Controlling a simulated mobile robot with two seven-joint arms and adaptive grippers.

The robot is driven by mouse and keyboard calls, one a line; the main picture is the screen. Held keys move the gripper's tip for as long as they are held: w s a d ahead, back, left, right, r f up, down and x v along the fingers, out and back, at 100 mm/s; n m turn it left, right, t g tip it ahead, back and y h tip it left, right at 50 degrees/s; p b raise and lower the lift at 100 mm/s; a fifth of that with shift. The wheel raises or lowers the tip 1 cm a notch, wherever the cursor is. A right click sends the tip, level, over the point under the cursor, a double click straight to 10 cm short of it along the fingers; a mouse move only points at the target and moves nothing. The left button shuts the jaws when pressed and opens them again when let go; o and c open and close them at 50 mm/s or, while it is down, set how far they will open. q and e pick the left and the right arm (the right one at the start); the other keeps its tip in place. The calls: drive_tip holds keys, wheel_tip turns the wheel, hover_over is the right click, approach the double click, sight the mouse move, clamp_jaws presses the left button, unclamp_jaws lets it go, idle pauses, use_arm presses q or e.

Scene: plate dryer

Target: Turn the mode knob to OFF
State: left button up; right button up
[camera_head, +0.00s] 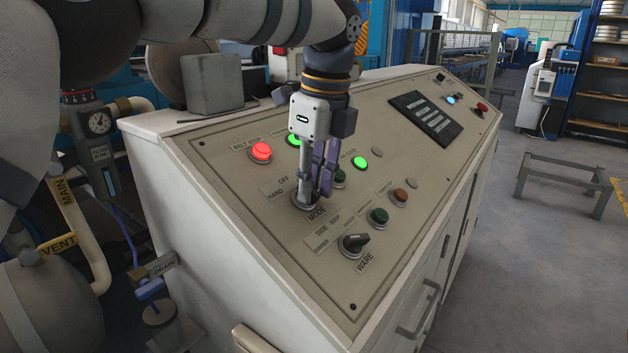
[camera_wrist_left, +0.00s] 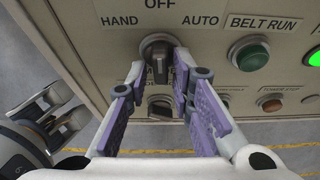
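The mode knob (camera_wrist_left: 159,52) is a black rotary knob on the sloped control panel, with HAND, OFF and AUTO printed around it. In the left wrist view its ridge looks about upright, in line with OFF. My left gripper (camera_wrist_left: 160,72) has its purple-padded fingers on either side of the knob. A gap shows between the fingertips, and I cannot tell whether they touch the knob. In the head view the left gripper (camera_head: 309,197) points down at the panel above the MODE label and hides most of the knob.
The ware knob (camera_head: 354,243) sits below the mode knob. A lit red belt stop button (camera_head: 260,152), lit green buttons and a dark green button (camera_head: 378,216) are close to the gripper. A grey box (camera_head: 212,83) stands behind the panel's left end.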

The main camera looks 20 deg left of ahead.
sight(318, 195)
use_arm(q)
drive_tip(key=shift+a+f, duration=0.1)
drive_tip(key=shift+f, duration=0.25)
drive_tip(key=shift+r, duration=0.4)
drive_tip(key=r, duration=0.4)
drive_tip(key=d+r, duration=0.1)
drive_tip(key=r, duration=0.1)
drive_tip(key=shift+s+r, duration=0.15)
drive_tip(key=shift+r, duration=0.1)
